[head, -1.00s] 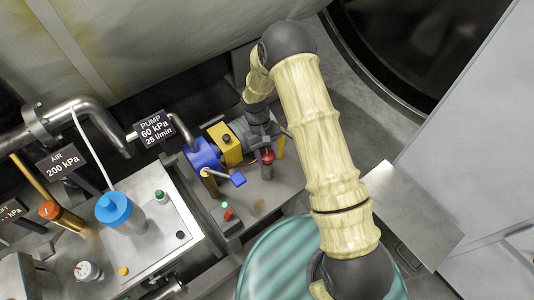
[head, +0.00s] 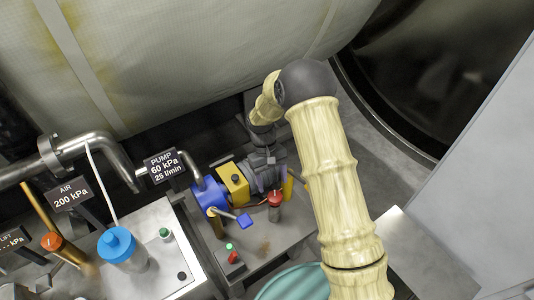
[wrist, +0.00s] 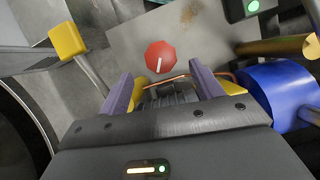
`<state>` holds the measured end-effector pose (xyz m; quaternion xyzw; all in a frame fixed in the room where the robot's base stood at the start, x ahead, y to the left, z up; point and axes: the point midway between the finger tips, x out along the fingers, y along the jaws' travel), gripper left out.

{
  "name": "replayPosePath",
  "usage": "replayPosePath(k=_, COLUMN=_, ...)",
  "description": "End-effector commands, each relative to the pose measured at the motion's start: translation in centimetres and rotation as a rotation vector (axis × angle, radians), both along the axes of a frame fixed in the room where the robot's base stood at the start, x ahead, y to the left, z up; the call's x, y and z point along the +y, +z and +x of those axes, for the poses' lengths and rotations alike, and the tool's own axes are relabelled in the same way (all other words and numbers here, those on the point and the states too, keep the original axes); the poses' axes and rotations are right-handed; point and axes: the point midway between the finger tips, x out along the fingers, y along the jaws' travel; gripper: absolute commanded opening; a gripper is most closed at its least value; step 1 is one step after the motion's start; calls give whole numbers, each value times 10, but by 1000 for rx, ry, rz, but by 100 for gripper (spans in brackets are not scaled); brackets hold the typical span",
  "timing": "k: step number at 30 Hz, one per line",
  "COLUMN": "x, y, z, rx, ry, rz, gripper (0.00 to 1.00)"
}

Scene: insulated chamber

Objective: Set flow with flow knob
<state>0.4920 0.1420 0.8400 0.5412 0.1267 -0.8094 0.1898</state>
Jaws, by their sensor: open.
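The flow knob seems to be the red knob with a white pointer line (wrist: 160,57) in the wrist view. It also shows as a red-topped post (head: 275,198) beside the pump in the head view. My gripper (wrist: 160,72) is open, its two purple fingers spread to either side below the knob in the wrist view, with nothing between them touching the knob that I can see. The blue and yellow pump (head: 212,194) stands left of the knob in the head view. My gripper's fingers are hard to make out there against the grey pump parts.
A blue lever (head: 245,221) and a small switch box with a green light (head: 231,255) are near the knob. The pump sign (head: 164,167) reads 60 kPa, 25 l/min. A yellow-ended part (wrist: 68,40) is left of my fingers.

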Motion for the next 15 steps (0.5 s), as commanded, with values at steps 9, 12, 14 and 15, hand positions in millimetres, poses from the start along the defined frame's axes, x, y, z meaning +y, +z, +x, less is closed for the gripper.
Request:
replayPosePath(k=9, x=11, y=60, z=23, rx=-4, ry=0, rz=1, gripper=65)
replayPosePath(k=12, x=14, y=77, z=29, rx=-4, ry=0, rz=1, gripper=65)
replayPosePath(k=14, x=16, y=85, z=32, rx=-3, ry=0, rz=1, gripper=65)
replayPosePath(k=15, x=17, y=89, z=34, rx=-2, ry=0, rz=0, gripper=65)
